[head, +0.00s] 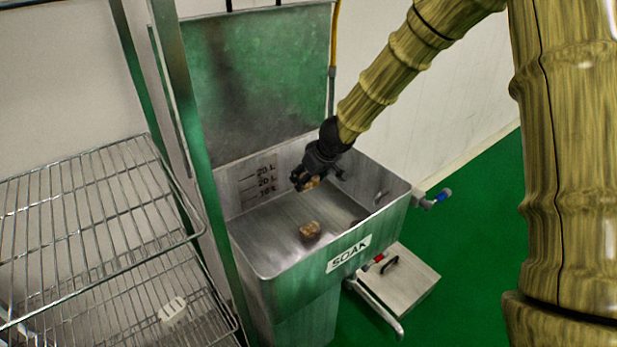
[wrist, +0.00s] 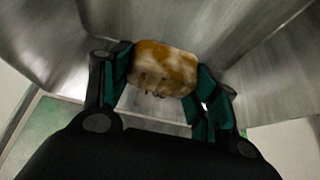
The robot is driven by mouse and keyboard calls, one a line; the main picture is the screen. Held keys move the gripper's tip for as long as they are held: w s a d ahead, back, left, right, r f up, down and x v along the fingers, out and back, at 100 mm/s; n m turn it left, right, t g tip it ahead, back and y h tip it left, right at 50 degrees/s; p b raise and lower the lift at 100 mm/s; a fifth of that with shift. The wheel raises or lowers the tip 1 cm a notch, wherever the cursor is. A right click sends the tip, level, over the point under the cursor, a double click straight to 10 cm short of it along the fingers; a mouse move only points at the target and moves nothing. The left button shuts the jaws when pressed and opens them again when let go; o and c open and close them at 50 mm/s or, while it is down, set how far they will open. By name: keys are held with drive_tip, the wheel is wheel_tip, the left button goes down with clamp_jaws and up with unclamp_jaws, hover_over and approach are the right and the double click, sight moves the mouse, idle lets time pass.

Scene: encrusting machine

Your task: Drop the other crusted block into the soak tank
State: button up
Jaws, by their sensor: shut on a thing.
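The soak tank (head: 268,262) is an open steel basin with a SOAK label on its front and litre marks on its inner wall. My gripper (head: 307,182) is over the tank opening, pointing down. It is shut on a tan and brown crusted block (wrist: 164,68), which sits between its two fingers in the wrist view. Part of that block also shows under the fingers in the head view (head: 312,184). Another brown crusted block (head: 310,231) is inside the tank, left of the label. A dark spot near the right inner wall is too small to tell.
A wire rack (head: 90,215) stands left of the tank, with a pale slotted piece (head: 172,309) on its lower shelf. A valve (head: 433,199) sticks out at right. A steel box (head: 405,285) stands low beside the tank.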

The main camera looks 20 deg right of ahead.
drive_tip(key=o, duration=1.1)
drive_tip(key=shift+r, duration=0.1)
drive_tip(key=shift+v, duration=5.95)
